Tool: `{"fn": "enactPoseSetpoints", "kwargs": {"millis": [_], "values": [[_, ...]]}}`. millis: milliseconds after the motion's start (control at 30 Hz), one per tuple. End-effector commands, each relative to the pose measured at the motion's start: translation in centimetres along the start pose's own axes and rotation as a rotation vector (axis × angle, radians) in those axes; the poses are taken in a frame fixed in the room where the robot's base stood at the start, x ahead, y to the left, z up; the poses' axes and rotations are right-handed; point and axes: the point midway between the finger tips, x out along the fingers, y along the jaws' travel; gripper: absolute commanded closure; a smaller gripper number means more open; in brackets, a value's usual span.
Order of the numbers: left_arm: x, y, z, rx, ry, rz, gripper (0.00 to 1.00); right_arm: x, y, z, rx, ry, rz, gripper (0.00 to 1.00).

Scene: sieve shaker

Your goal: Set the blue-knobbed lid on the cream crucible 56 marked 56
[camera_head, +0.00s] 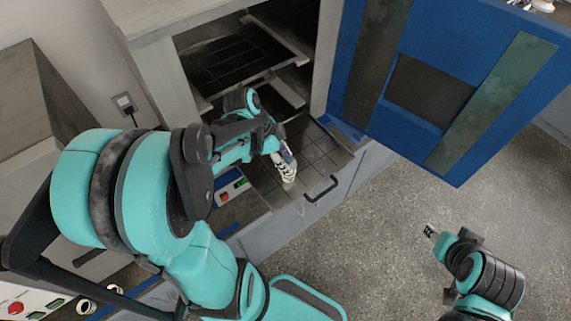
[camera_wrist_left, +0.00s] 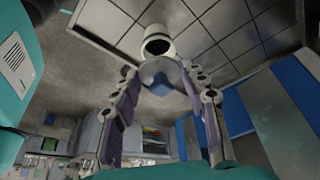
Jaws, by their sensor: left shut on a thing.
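My left gripper (camera_head: 287,158) reaches over the pulled-out tiled shelf of the open cabinet. In the left wrist view its fingers (camera_wrist_left: 163,92) are shut on the blue-knobbed lid (camera_wrist_left: 158,76). The cream crucible (camera_wrist_left: 157,30) is on the tiled surface just beyond the lid, and its dark open mouth shows. The lid appears apart from the mouth; the exact gap is hard to judge. The crucible's mark is not readable. In the head view the gripper mostly hides the lid and crucible. My right gripper (camera_head: 431,231) is at lower right, away from the shelf; its fingers are too small to read.
The tiled shelf (camera_head: 322,150) has a dark front handle (camera_head: 322,189). Another shelf (camera_head: 235,60) is above it inside the cabinet. The blue door (camera_head: 432,90) stands open at right. A panel with buttons (camera_head: 232,187) is left of the shelf. The speckled floor at right is clear.

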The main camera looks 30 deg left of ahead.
Motion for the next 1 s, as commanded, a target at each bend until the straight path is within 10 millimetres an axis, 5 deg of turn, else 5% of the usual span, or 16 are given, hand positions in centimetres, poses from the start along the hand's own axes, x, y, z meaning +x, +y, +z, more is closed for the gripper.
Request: {"fn": "enactPoseSetpoints", "kwargs": {"millis": [167,767,800,833,1000], "values": [[2.3,0.0,0.9,0.000,0.000,-0.001,0.72,0.5,0.0,0.4,0.000,0.000,0.000,0.60],[3.4,0.0,1.4,0.000,0.000,-0.001,0.72,1.3,0.0,0.9,0.000,0.000,0.000,0.60],[3.3,0.0,1.3,0.000,0.000,-0.001,0.49,1.2,0.0,0.9,0.000,0.000,0.000,0.60],[3.3,0.0,1.3,0.000,0.000,-0.001,0.41,1.2,0.0,0.9,0.000,0.000,0.000,0.60],[3.2,0.0,1.3,0.000,0.000,-0.001,0.36,1.2,0.0,0.8,0.000,0.000,0.000,0.60]]}}
